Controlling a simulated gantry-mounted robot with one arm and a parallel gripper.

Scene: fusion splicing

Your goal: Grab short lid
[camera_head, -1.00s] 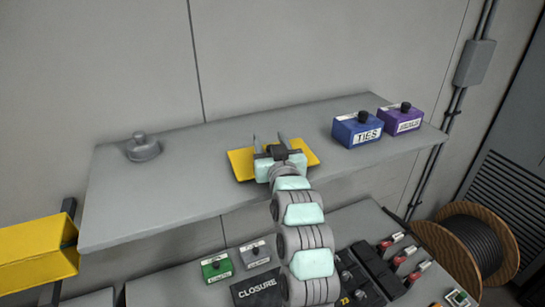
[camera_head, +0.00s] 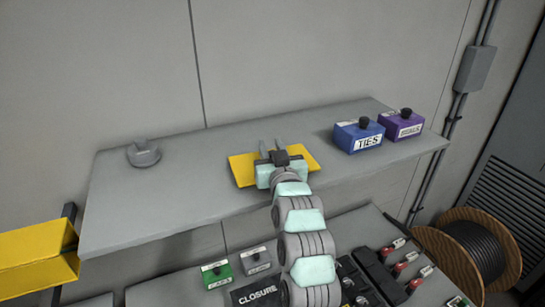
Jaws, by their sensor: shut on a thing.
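A flat yellow piece (camera_head: 304,161), which I take to be the short lid, lies on the grey shelf (camera_head: 205,180) near its middle. My gripper (camera_head: 271,146) is over it, its two grey fingers close together and pointing to the back wall. The yellow piece shows on both sides of the gripper. The jaws are shut on it, but the gripper body hides the exact grip point. I cannot tell whether the piece is lifted off the shelf.
A grey round object (camera_head: 143,154) stands at the shelf's left. A blue TIES box (camera_head: 358,137) and a purple box (camera_head: 401,125) stand at the right. Below are green (camera_head: 217,273) and grey boxes, a CLOSURE box (camera_head: 257,294) and a cable reel (camera_head: 466,255). A yellow block (camera_head: 38,257) is lower left.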

